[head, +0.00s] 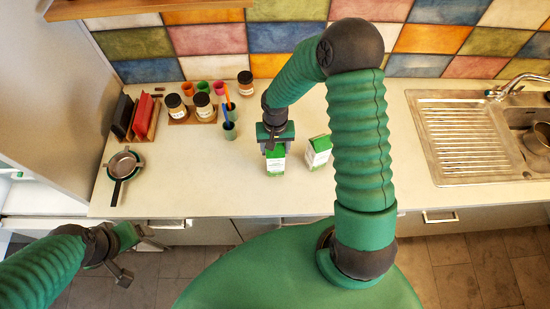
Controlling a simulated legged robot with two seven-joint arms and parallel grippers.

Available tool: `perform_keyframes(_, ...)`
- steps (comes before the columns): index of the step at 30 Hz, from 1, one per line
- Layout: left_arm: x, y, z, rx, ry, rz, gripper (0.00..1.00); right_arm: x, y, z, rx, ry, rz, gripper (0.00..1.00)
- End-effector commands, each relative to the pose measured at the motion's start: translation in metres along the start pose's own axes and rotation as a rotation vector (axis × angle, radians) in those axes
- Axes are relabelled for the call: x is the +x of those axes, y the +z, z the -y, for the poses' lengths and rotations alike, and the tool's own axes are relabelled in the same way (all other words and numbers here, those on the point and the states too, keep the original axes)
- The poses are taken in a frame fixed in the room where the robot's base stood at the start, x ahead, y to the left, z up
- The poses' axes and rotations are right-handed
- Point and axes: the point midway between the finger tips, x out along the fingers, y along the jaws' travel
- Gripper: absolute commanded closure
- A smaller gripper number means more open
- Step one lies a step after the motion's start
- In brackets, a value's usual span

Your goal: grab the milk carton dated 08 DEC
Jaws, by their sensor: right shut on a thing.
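Two green and white milk cartons stand close together on the pale counter (230,190). My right gripper (274,148) is above the left milk carton (275,167) and shut on its top; the carton looks upright. The other milk carton (318,152) stands just to the right, apart from the gripper. The printed dates are too small to read on either carton. My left gripper (128,260) hangs low at the left, in front of the counter's edge and away from the cartons; its fingers look spread and empty.
At the back left are jars (203,106), colored cups with utensils (229,130) and a rack with red and dark boards (143,117). A metal sink (455,145) is at the right. The counter's front left is clear.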

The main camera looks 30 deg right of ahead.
Motion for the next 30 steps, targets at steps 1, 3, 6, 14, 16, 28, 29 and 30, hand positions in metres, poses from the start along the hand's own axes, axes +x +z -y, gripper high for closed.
perform_keyframes(1,0.0,0.0,0.0,0.0,0.0,0.0,0.2,0.0,-0.001,0.0,0.0,0.0,-0.001,0.69)
perform_keyframes(3,0.0,0.0,0.0,0.0,0.0,0.0,0.2,0.0,-0.001,0.0,0.0,0.0,-0.001,0.78)
perform_keyframes(6,0.0,0.0,0.0,0.0,0.0,0.0,0.2,0.0,-0.001,0.0,0.0,0.0,-0.001,0.91)
perform_keyframes(14,0.0,0.0,0.0,0.0,0.0,0.0,0.2,0.0,-0.002,0.0,0.001,0.0,-0.002,1.0)
perform_keyframes(16,0.0,0.0,0.0,0.0,0.0,0.0,0.2,0.0,-0.002,0.0,0.001,0.0,-0.002,1.0)
perform_keyframes(28,0.011,0.003,0.0,0.0,0.0,0.0,0.2,-0.021,-0.002,0.0,0.001,-0.001,-0.007,1.0)
perform_keyframes(29,0.013,0.003,0.0,0.0,0.0,0.0,0.2,-0.025,-0.002,-0.001,0.002,0.0,-0.007,1.0)
perform_keyframes(30,0.015,0.004,0.0,0.0,0.0,0.0,0.2,-0.031,-0.002,0.0,0.002,-0.001,-0.008,1.0)
